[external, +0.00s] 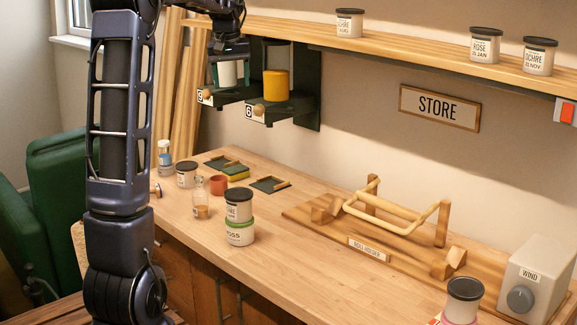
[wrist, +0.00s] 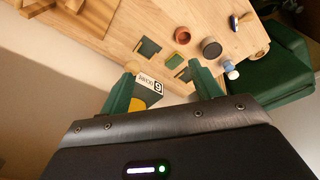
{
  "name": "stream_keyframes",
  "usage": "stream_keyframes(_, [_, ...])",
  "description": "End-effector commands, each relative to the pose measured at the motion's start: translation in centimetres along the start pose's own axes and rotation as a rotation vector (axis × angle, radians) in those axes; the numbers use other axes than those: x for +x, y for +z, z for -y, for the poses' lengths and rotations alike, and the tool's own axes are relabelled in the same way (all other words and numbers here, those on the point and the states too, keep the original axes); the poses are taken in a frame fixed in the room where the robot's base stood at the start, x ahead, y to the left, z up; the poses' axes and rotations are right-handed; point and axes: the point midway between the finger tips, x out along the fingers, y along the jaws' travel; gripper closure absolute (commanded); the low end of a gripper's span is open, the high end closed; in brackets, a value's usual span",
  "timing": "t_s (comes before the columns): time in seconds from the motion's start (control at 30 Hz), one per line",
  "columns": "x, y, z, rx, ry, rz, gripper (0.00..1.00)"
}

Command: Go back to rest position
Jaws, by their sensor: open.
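My gripper (external: 228,78) is high at the wall holders, near the left end of the upper shelf. Its green fingers also show in the wrist view (wrist: 163,88), spread apart with a gap between them. In the external view the fingers are close to a white container (external: 229,72) on the left small wall holder; I cannot tell whether they touch it. A yellow container (external: 276,86) stands on the neighbouring holder. In the wrist view a white label plate (wrist: 150,83) and a yellow patch show between or beyond the fingers.
The wooden shelf (external: 400,52) with several lidded jars runs right of my gripper. The worktop (external: 300,225) below holds small jars, a stacked jar pair (external: 239,216), a wooden rack (external: 400,218) and a grey box (external: 537,278). A green chair (external: 58,185) stands at left.

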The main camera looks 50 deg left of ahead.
Motion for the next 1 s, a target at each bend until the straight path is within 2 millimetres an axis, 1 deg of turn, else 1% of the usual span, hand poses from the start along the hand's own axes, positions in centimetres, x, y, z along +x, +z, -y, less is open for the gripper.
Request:
stream_keyframes(0.03, [-1.0,2.0,-0.8,0.033,0.009,-0.008,0.36])
stream_keyframes(0.17, [-2.5,6.8,-2.5,0.117,0.029,-0.022,0.36])
stream_keyframes(0.2, [-3.0,8.3,-2.9,0.142,0.035,-0.026,0.36])
stream_keyframes(0.27, [-3.5,10.6,-3.4,0.181,0.045,-0.033,0.36])
stream_keyframes(0.3, [-3.9,12.1,-3.7,0.208,0.051,-0.038,0.36])
stream_keyframes(0.47, [-5.0,18.2,-4.4,0.311,0.075,-0.057,0.36])
stream_keyframes(0.6, [-5.4,23.4,-4.4,0.4,0.096,-0.075,0.36])
stream_keyframes(0.73, [-5.5,28.1,-4.0,0.484,0.115,-0.091,0.36])
stream_keyframes(0.8, [-5.4,30.6,-3.6,0.529,0.126,-0.101,0.36])
stream_keyframes(0.87, [-5.2,32.7,-3.2,0.568,0.134,-0.109,0.36])
stream_keyframes(0.9, [-5.0,34.1,-2.9,0.593,0.14,-0.114,0.36])
stream_keyframes(1.0, [-4.4,37.4,-2.0,0.658,0.154,-0.129,0.36])
